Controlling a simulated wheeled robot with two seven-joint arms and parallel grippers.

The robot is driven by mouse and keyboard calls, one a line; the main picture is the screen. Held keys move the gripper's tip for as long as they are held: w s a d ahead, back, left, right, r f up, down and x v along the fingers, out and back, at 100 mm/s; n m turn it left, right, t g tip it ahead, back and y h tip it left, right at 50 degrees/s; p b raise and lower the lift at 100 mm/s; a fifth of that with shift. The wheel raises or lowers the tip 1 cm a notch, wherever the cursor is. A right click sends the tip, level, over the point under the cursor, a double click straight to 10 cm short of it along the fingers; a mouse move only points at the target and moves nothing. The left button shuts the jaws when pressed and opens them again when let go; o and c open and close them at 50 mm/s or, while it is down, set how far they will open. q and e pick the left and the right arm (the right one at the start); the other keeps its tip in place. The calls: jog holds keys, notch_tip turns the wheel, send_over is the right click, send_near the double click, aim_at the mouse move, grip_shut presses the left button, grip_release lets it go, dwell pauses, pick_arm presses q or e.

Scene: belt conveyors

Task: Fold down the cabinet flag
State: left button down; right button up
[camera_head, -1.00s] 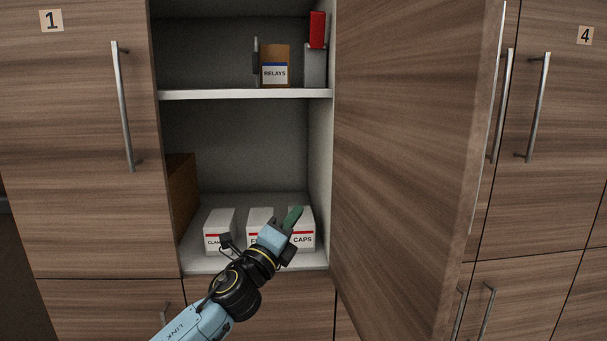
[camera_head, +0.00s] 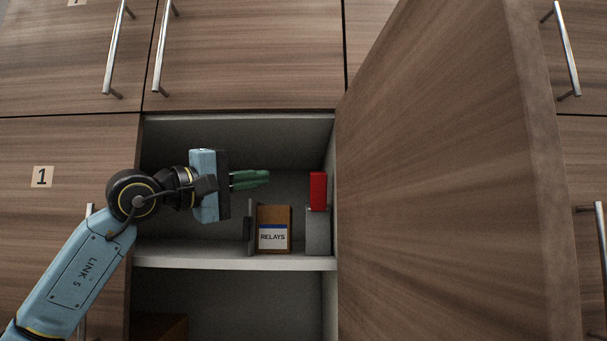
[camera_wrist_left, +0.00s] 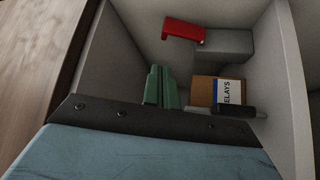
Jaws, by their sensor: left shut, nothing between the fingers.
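The red flag (camera_head: 318,190) stands upright on top of a grey box (camera_head: 318,232) at the right end of the cabinet's upper shelf. In the left wrist view the red flag (camera_wrist_left: 184,30) shows as a bent red piece beside the grey box (camera_wrist_left: 226,44). My left gripper (camera_head: 266,177) has green fingers, shut and empty. It is inside the upper compartment, left of the flag at about its height, with a gap between them. The fingers also show in the left wrist view (camera_wrist_left: 161,86). My right gripper is not in view.
A brown box labelled RELAYS (camera_head: 273,230) and a thin dark upright item (camera_head: 250,228) stand on the shelf (camera_head: 230,261) below my fingers. The cabinet door (camera_head: 440,190) stands open on the right. The space between fingertips and flag is clear.

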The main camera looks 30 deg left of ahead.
aim_at(318, 191)
pick_arm(q)
jog(key=p+x, duration=0.4)
jog(key=x, duration=0.6)
jog(key=shift+s+d+f, duration=0.1)
jog(key=shift+d+f, duration=0.05)
dwell(0.4)
